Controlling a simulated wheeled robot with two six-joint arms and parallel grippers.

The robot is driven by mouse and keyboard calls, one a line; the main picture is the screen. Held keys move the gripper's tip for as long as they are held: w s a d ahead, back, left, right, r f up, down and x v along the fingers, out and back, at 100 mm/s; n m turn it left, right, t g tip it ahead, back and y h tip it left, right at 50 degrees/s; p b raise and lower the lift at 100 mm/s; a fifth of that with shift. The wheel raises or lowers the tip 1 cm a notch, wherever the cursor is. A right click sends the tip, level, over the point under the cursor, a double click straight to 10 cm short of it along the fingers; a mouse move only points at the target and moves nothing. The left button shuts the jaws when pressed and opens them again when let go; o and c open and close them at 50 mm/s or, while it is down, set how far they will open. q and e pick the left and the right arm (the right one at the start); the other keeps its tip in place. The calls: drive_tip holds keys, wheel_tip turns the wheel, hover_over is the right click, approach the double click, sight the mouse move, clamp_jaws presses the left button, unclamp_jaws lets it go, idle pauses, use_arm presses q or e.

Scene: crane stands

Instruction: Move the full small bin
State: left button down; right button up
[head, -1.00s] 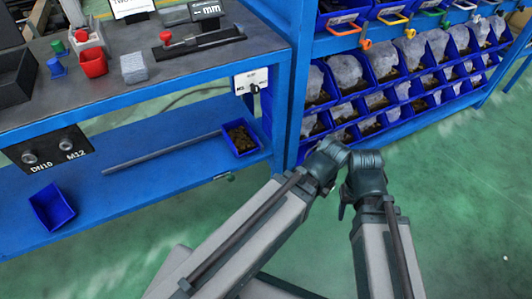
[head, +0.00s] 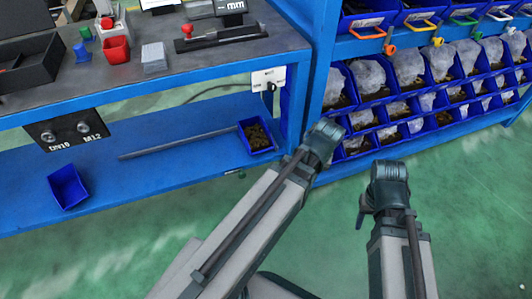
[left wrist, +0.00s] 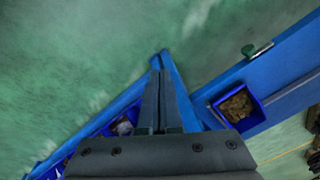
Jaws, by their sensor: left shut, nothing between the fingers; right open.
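The full small bin (head: 268,149), blue with brown pieces inside, sits at the right end of the workbench's lower shelf. It also shows in the left wrist view (left wrist: 252,121), right of my left gripper (left wrist: 161,74) and apart from it. My left gripper is shut and empty, with its fingers together. In the head view my left arm reaches up beside the shelf's right end, and its fingers are hidden. My right gripper (head: 362,212) shows only in small part beside my right arm, over the green floor, away from the bin; it is open.
An empty blue bin (head: 68,188) stands at the left of the lower shelf (head: 130,190). A grey rod (head: 178,144) lies between the bins. A rack of blue bins (head: 410,85) stands at the right. The worktop above holds red, green and grey parts. The floor in front is clear.

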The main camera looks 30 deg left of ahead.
use_arm(q)
drive_tip(key=w+a+n, duration=0.2)
drive_tip(key=a+n, duration=0.2)
drive_tip(key=a, duration=0.3)
drive_tip(key=w+a+n+t+y, duration=0.1)
drive_tip(key=w+a+n, duration=0.2)
drive_tip(key=a, duration=0.4)
drive_tip(key=shift+a+f+n+b, duration=0.25)
drive_tip(key=shift+a+n+b, duration=0.15)
drive_tip(key=shift+n, duration=0.2)
drive_tip(key=shift+w+f, duration=0.1)
drive_tip(key=w+a+f+b, duration=0.1)
drive_tip(key=f+b, duration=0.2)
drive_tip(key=w+a+f+b, duration=0.1)
drive_tip(key=a+f+b, duration=0.1)
drive_tip(key=f+b, duration=0.1)
drive_tip(key=w+a+f+b, duration=0.1)
drive_tip(key=a+f+b, duration=0.1)
drive_tip(key=f+b, duration=0.1)
drive_tip(key=shift+w+f+b, duration=0.15)
drive_tip(key=shift+w+b, duration=0.15)
drive_tip(key=shift+w, duration=0.05)
drive_tip(key=shift+a, duration=0.25)
drive_tip(key=shift+w, duration=0.1)
